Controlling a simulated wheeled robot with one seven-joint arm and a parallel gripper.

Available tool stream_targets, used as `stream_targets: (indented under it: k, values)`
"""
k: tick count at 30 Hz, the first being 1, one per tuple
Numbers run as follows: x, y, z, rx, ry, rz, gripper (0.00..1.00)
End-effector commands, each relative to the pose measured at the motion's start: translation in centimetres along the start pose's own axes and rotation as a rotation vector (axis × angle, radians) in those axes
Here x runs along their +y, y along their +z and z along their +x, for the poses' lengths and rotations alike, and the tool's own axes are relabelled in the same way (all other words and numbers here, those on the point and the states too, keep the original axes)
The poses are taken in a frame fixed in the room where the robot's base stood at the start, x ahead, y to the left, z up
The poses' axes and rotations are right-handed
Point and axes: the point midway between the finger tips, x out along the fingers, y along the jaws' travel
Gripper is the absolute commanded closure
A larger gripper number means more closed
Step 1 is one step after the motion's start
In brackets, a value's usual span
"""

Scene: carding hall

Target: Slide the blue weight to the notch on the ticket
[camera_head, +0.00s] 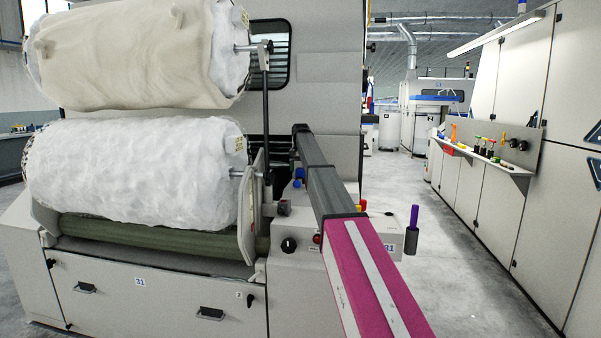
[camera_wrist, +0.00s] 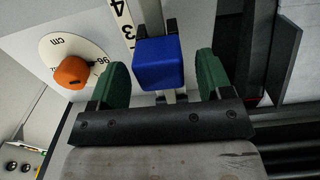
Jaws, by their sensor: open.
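The blue weight (camera_wrist: 158,62) is a block seen in the wrist view, on a pale rail beside a strip marked with the numerals 3 and 4 (camera_wrist: 123,20). My gripper (camera_wrist: 161,82) has two green fingers, spread apart. The weight lies between them in the picture, with a gap on each side. I cannot tell how deep it sits between the fingertips. I cannot make out a ticket or its notch in either view. In the head view my gripper cannot be made out.
An orange knob (camera_wrist: 71,72) on a round dial marked cm sits left of the weight. Dark bars (camera_wrist: 283,62) stand at the right. In the head view, a machine with white fibre rolls (camera_head: 135,170) stands at left. A shelf of tools (camera_head: 485,155) is at right; the floor between is clear.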

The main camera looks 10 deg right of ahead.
Motion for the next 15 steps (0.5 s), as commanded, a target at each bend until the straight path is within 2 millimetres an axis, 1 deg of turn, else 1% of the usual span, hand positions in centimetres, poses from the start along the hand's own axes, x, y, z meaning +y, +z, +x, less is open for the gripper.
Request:
stream_targets:
  k: [5,12,15]
  values:
    - [0.0,-0.1,-2.8,0.002,-0.001,0.0,0.28]
    - [-0.1,-0.1,-7.4,0.001,0.0,0.0,0.28]
    - [-0.1,-0.1,-8.7,0.001,0.0,0.0,0.28]
